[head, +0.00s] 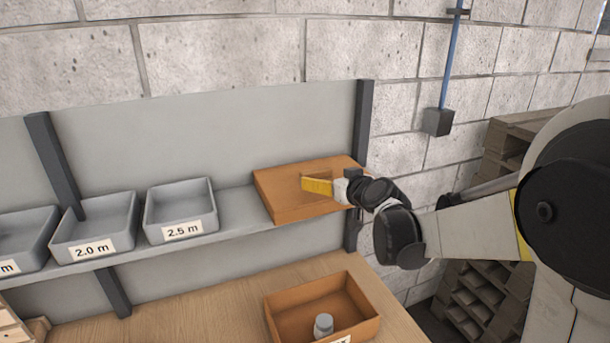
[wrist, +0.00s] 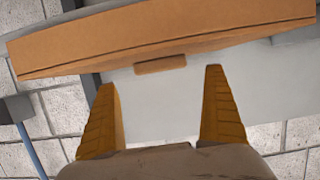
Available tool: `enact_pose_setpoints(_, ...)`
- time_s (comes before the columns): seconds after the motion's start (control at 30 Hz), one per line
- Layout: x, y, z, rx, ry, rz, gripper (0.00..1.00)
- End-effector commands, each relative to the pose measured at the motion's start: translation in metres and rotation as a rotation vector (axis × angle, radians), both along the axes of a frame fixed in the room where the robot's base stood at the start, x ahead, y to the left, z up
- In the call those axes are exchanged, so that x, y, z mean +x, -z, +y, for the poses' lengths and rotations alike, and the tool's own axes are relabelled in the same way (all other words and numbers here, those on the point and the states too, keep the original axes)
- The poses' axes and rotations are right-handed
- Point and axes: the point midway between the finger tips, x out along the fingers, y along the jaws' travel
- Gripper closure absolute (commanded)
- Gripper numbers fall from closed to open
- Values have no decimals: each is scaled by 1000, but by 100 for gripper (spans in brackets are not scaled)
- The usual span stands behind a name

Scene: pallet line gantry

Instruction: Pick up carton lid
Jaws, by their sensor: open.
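The carton lid (head: 283,205) is a flat orange-brown piece lying on the right end of the grey shelf. In the wrist view its long edge (wrist: 160,38) runs across the top, with a small brown tab (wrist: 160,65) below the middle of that edge. My gripper (head: 317,186) shows in front of the lid in the head view. In the wrist view my gripper (wrist: 160,79) is open and empty, its two yellow fingers apart. The tab lies just beyond the fingertips, between them in the picture. I cannot tell whether a finger touches the lid.
Grey bins, one labelled 2.5 m (head: 181,212) and one labelled 2.0 m (head: 95,232), stand left of the lid. An open brown carton (head: 363,300) holding a grey-white bottle (head: 323,325) stands on the wooden bench (head: 190,315) below. A dark post (head: 362,125) rises behind the lid's right end.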

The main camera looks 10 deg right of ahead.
Motion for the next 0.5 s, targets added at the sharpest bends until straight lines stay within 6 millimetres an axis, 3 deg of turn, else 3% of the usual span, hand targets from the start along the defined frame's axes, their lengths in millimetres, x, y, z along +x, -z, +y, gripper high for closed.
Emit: enact_pose_setpoints(0.5, 65, 14, 13, -1, -2, 2, 0)
